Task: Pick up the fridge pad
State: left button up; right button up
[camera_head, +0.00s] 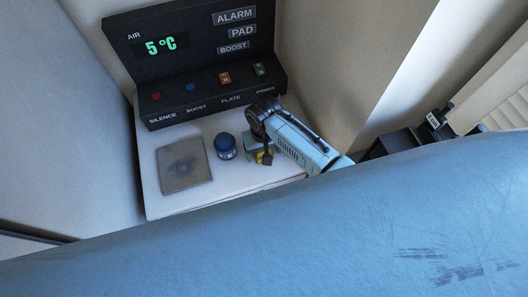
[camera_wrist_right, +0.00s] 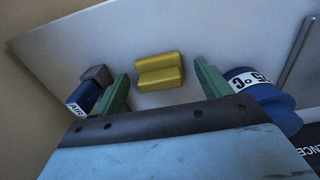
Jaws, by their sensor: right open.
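A small yellow block (camera_wrist_right: 160,71) with a groove along its middle lies on the white surface; I take it to be the fridge pad, though it bears no readable label. In the head view only a bit of the yellow block (camera_head: 261,157) shows beside my right gripper (camera_head: 265,160). In the wrist view my right gripper (camera_wrist_right: 162,88) is open, its green fingers on either side of the block with gaps at both sides. The block is not held. My left gripper is not in view.
A blue round piece marked 5°C (camera_wrist_right: 262,92) stands close by the right finger, and a blue piece marked AIR (camera_wrist_right: 84,98) by the left. A grey plate (camera_head: 184,164) lies left of the blue-capped piece (camera_head: 225,146). A black control panel (camera_head: 205,60) stands behind.

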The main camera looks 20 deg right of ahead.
jog(key=shift+f, duration=0.1)
jog(key=c, duration=1.1)
jog(key=shift+o, duration=0.2)
